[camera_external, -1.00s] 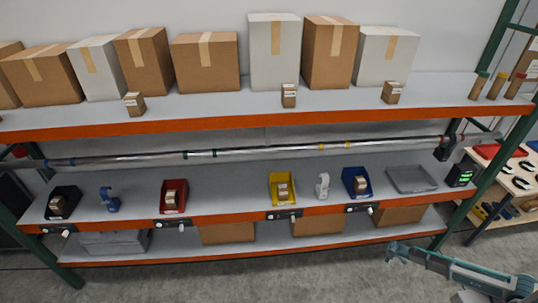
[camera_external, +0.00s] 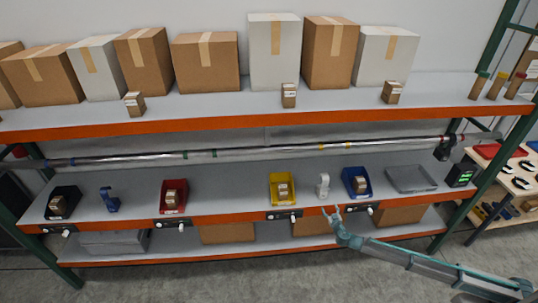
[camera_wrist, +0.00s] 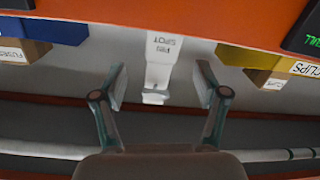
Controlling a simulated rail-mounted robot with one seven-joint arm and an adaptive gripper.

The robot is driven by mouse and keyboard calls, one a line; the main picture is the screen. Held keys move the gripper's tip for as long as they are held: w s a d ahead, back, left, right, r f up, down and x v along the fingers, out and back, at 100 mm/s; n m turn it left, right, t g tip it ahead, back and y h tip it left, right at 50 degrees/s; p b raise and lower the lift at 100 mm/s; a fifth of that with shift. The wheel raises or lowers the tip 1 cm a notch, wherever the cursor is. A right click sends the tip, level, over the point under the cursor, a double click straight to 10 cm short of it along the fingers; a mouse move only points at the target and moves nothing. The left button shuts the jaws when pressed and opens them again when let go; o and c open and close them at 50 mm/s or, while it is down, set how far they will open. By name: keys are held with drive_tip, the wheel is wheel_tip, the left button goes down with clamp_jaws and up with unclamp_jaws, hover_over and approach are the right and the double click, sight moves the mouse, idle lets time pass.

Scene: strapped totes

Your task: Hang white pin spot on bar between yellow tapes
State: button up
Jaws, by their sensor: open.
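The white pin spot (camera_external: 322,186) stands on the middle shelf between the yellow and blue bins. My gripper (camera_external: 332,211) is open and empty at the front edge of this shelf, just in front of the pin spot. In the wrist view the pin spot (camera_wrist: 159,68), lettered "PIN SPOT", appears between and beyond my open fingers (camera_wrist: 161,86). The bar (camera_external: 260,151) runs above the middle shelf, with two yellow tapes (camera_external: 320,147) (camera_external: 348,145) on its right half. The bar (camera_wrist: 40,149) also crosses the bottom of the wrist view.
A yellow bin (camera_external: 283,201) and a blue bin (camera_external: 366,191) flank the pin spot. A blue fixture (camera_external: 109,204) and green tapes on the bar are farther left. The orange shelf edge (camera_external: 235,219) carries dark display units. The upper shelf (camera_external: 220,103) overhangs the bar.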

sight(323, 196)
drive_tip(key=w+p, duration=0.2)
drive_tip(key=w+a+r+m+p, duration=0.1)
drive_tip(key=w+p, duration=0.1)
drive_tip(key=w+m+p, duration=0.1)
drive_tip(key=w+p, duration=0.1)
drive_tip(key=w, duration=0.1)
drive_tip(key=shift+w+a+r+p, duration=0.1)
drive_tip(key=shift+a+r+p, duration=0.2)
drive_tip(key=shift+p, duration=0.1)
drive_tip(key=w+b, duration=0.1)
drive_tip(key=b, duration=0.1)
drive_tip(key=w+f+b, duration=0.1)
drive_tip(key=w+b, duration=0.2)
drive_tip(key=shift+a+f+b, duration=0.15)
drive_tip(key=shift+a+b, duration=0.1)
drive_tip(key=shift+b, duration=0.05)
drive_tip(key=shift+w+r+b, duration=0.3)
drive_tip(key=shift+w+b, duration=0.35)
drive_tip(key=shift+w, duration=0.25)
drive_tip(key=c, duration=1.1)
drive_tip(key=shift+r, duration=0.1)
drive_tip(key=shift+c, duration=0.2)
